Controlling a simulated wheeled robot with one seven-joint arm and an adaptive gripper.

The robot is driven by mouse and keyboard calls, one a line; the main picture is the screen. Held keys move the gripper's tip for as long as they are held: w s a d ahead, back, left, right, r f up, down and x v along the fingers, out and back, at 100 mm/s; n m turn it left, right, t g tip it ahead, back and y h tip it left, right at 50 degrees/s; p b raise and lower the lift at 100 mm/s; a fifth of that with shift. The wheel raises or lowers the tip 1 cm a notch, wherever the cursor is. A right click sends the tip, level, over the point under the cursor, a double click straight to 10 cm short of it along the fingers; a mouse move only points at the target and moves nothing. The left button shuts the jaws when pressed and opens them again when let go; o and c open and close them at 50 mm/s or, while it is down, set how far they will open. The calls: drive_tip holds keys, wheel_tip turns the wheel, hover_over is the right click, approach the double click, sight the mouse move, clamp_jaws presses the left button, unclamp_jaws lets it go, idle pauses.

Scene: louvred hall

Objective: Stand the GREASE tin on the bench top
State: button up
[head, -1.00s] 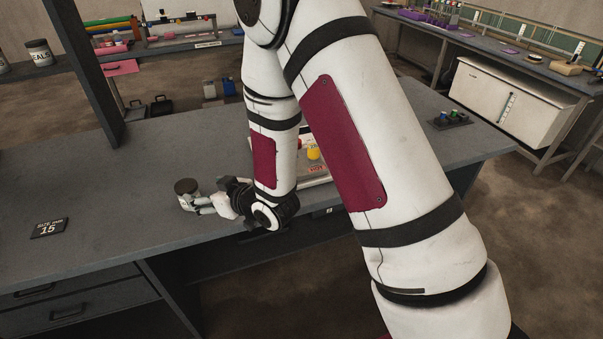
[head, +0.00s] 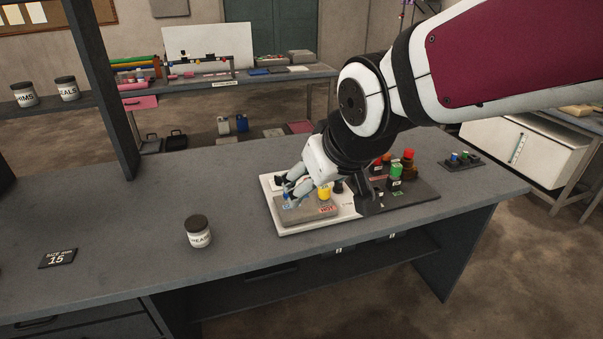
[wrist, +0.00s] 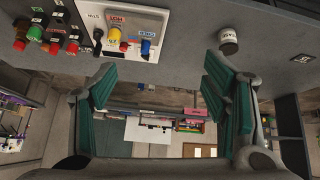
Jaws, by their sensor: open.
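The GREASE tin (head: 199,238) is a small white jar with a dark lid; only part of its label can be read. It stands upright on the bench top (head: 110,200), near the front edge and left of the control panel. It also shows in the wrist view (wrist: 228,47), beyond one finger and touched by nothing. My gripper (head: 287,190) is apart from the tin, to its right, over the left part of the panel. In the wrist view my gripper (wrist: 158,85) has its fingers wide apart with nothing between them.
A panel (head: 290,228) with coloured buttons and knobs lies under my gripper. A small "15" sign (head: 58,258) lies left of the tin. Two labelled tins, SHIMS (head: 24,96) and SEALS (head: 67,90), stand on the left shelf, beside a dark post (head: 108,95). The bench behind the tin is clear.

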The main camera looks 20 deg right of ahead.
drive_tip(key=s+d+r+m+g, duration=0.1)
drive_tip(key=s+r+g, duration=0.1)
drive_tip(key=s, duration=1.1)
drive_tip(key=shift+s+r, duration=0.15)
drive_tip(key=shift+s, duration=0.05)
